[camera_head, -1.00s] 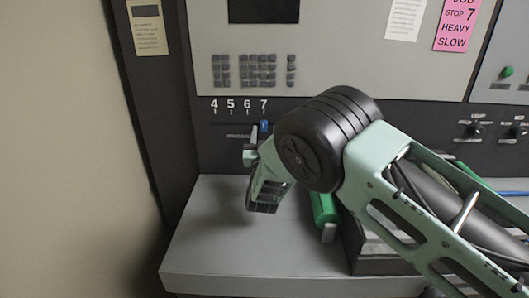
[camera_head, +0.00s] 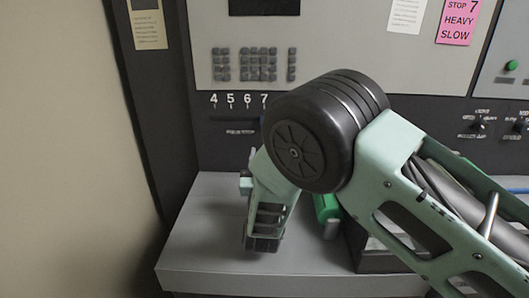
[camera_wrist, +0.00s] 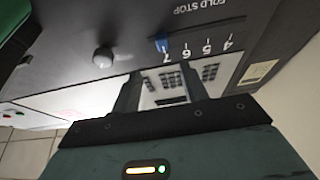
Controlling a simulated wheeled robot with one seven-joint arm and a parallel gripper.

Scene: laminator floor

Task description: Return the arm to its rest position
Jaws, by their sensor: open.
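My arm crosses the head view from the lower right, with its dark round joint in front of the panel. Its pale green end section hangs down over the grey shelf (camera_head: 205,240); the fingertips are hard to make out there. In the wrist view my gripper (camera_wrist: 160,80) shows two dark fingers spread apart with nothing between them. The panel shows beyond them. A blue slider knob (camera_wrist: 162,45) sits at 7 on the fold stop scale (camera_wrist: 198,48), apart from the fingers. In the head view the arm hides that knob.
A green cylinder (camera_head: 327,208) with a grey end stands on the shelf just right of my arm's end section. The keypad (camera_head: 250,64) and a pink note (camera_head: 459,20) are on the upright panel behind. The shelf's left part is clear.

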